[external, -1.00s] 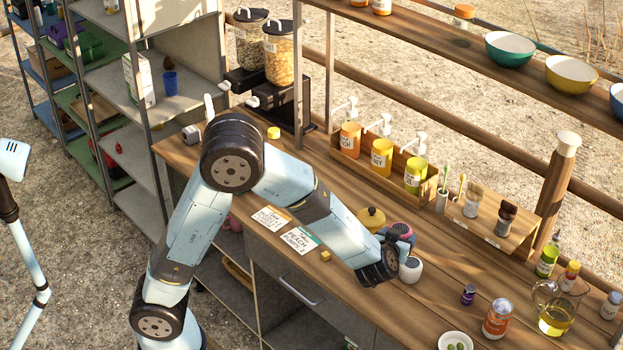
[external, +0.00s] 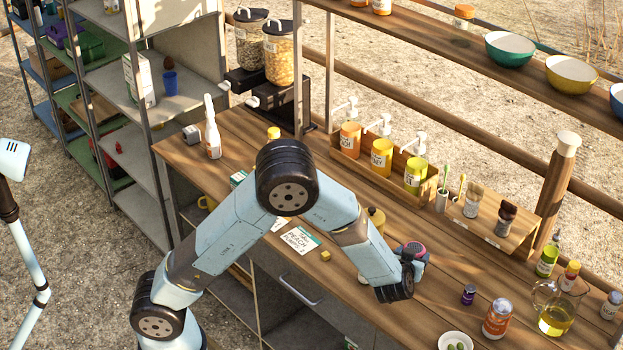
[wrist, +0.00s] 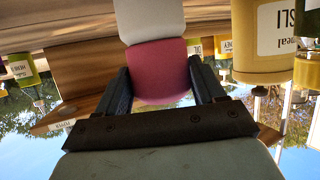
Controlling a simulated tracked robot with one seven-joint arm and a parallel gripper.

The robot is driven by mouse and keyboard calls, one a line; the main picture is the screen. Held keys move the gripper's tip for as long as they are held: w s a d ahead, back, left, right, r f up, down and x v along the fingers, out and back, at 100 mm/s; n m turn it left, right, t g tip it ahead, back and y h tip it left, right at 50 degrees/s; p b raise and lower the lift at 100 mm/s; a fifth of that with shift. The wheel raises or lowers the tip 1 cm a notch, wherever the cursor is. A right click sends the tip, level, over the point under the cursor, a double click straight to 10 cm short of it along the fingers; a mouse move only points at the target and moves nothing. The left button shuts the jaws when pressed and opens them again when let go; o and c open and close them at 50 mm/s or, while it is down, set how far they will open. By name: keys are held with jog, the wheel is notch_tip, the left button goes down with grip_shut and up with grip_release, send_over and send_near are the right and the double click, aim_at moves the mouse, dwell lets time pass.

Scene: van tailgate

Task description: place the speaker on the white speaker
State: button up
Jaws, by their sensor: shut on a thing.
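The pink speaker (wrist: 159,75) is between the fingers of my gripper (wrist: 160,66) in the wrist view, which is upside down. My gripper is shut on it. The white speaker (wrist: 150,20) shows directly past the pink one, so it lies beneath it. The two look lined up and very close; I cannot tell whether they touch. The white speaker is hidden there behind my wrist.
A yellow pot (external: 375,219) stands to the left of my gripper, partly behind my arm. A small purple jar (external: 468,294), an orange can (external: 498,318) and a white bowl (external: 456,342) are to the right. The bottle rack (external: 385,183) is behind.

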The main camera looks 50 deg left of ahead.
jog(key=o, duration=1.1)
jog(key=shift+o, duration=0.2)
jog(key=v, duration=1.2)
jog(key=w+a+r+m+h, duration=0.1)
jog(key=a+r+h, duration=0.2)
jog(key=r, duration=0.3)
jog(key=w+a+r+h, duration=0.1)
jog(key=a+r+h, duration=0.15)
jog(key=r, duration=0.35)
jog(key=s+a+r+m+g+h, duration=0.1)
jog(key=s+a+r+m+h, duration=0.1)
jog(key=s+a+r+h, duration=0.35)
jog(key=s+a+g+y, duration=0.3)
jog(key=s+a, duration=0.7)
jog(key=s, duration=0.2)
jog(key=s+a+r+m+g+y, duration=0.1)
jog(key=s+a+g+y, duration=0.1)
jog(key=s+a, duration=0.8)
jog(key=s+y, duration=0.1)
jog(key=s, duration=0.2)
jog(key=shift+s+a+r+g, duration=0.2)
jog(key=shift+a+r+g, duration=0.05)
jog(key=shift+a+g, duration=0.15)
